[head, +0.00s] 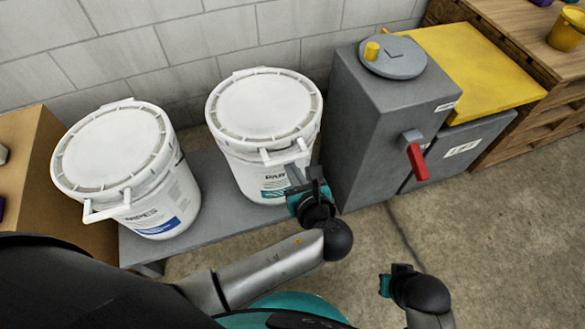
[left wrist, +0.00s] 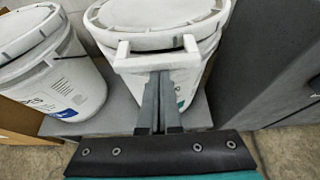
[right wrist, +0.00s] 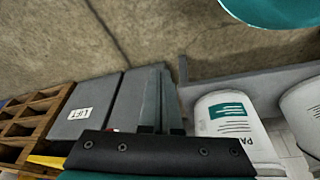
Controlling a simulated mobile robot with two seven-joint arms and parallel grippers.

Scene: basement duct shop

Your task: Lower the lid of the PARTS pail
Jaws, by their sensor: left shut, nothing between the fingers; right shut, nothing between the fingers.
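The PARTS pail (head: 265,180) is a white bucket with a teal label. Its white lid (head: 263,105) lies flat over the top, with no clear gap at the rim. A white handle (head: 285,154) sticks out from the lid's front. My left gripper (head: 298,172) is shut and empty, its tips right at this handle; in the left wrist view the tips (left wrist: 160,74) overlap the handle's bar (left wrist: 155,62), and I cannot tell if they touch. My right gripper (head: 385,283) is shut and empty, low over the floor, away from the pail (right wrist: 232,125).
A WIPES pail (head: 160,200) with its lid down stands left on the same grey bench (head: 215,180). A grey cabinet (head: 375,130) with a red lever (head: 417,160) stands close on the right. Beyond it is a yellow-lidded grey bin (head: 470,65). The floor in front is clear.

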